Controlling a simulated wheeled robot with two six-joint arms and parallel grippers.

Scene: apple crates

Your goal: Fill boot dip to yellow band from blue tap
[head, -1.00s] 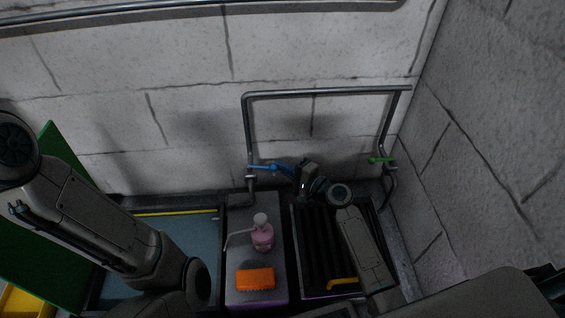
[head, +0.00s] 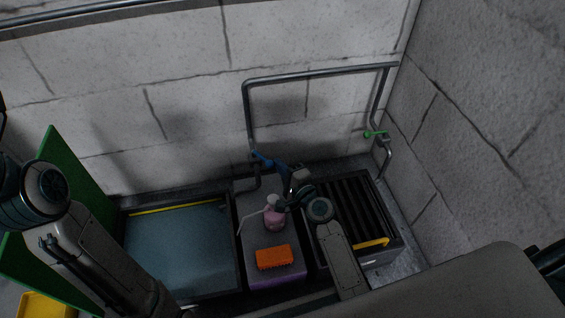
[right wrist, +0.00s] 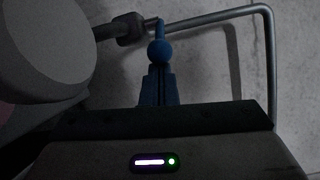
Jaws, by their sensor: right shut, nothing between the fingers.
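The boot dip (head: 240,262) is a dark-rimmed basin at the lower left of the head view, holding bluish water (head: 180,250). A yellow band (head: 172,208) runs along its back inner wall, and the water lies close below it. The blue tap (head: 262,157) is on the wall pipe behind; its lever, with a ball end (right wrist: 160,52), shows in the right wrist view. My right gripper (head: 284,176) is shut and empty, its fingertips (right wrist: 158,72) right at the ball, perhaps touching. Whether water runs is unclear. My left arm shows, but its gripper is out of view.
A dark slatted grate (head: 355,205) with a yellow handle (head: 371,245) is to the right. A green tap (head: 375,134) is near the corner. A green panel (head: 75,185) stands left.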

